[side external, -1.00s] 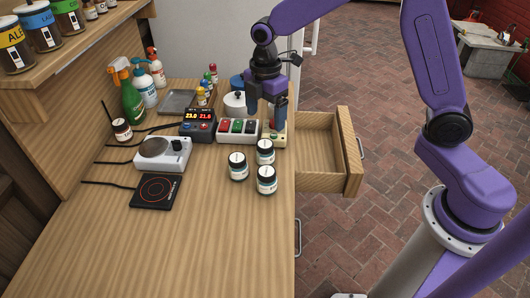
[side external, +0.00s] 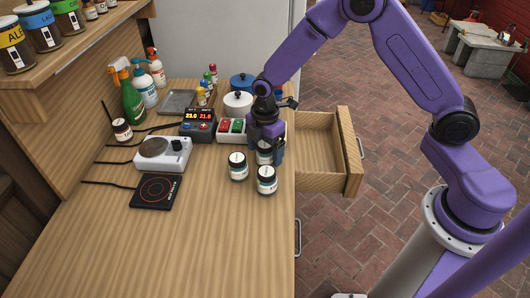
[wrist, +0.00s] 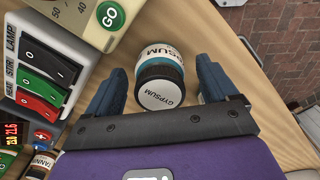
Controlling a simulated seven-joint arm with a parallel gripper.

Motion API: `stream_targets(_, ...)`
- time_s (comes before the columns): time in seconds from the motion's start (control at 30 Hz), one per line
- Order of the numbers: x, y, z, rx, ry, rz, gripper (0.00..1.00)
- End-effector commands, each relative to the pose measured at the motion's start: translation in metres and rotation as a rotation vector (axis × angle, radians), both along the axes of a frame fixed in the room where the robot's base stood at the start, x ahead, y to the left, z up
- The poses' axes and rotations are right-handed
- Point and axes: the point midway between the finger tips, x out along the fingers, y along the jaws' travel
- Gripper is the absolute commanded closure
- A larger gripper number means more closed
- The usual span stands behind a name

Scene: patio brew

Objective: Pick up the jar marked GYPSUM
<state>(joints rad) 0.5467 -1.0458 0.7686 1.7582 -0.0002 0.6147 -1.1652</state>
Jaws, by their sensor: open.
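The jar marked GYPSUM (wrist: 162,92) has a dark cap with a white label on top and stands on the counter. In the wrist view it sits between the two spread fingers of my gripper (wrist: 160,85), nearer the left finger, with a gap on the right. In the side view my gripper (side external: 268,150) is low over this jar (side external: 264,157), which it partly covers. My gripper is open and holds nothing. Two similar dark-capped jars stand close by, one at the left (side external: 238,167) and one in front (side external: 267,180).
A switch box (side external: 231,131) with coloured rockers and a control box with a green GO button (wrist: 110,15) stand beside the jar. An open drawer (side external: 322,150) juts out at the right. A hot plate (side external: 156,191) lies left. The front of the counter is clear.

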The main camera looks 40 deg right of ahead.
Motion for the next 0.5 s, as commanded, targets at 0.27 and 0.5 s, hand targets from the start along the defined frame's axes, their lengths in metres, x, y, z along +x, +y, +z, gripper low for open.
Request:
stream_targets(0.27, -0.0001, 0.0002, -0.0030, 0.000, 0.000, 0.000, 0.13)
stream_targets(0.5, -0.0001, 0.0001, -0.0028, 0.000, 0.000, 0.000, 0.78)
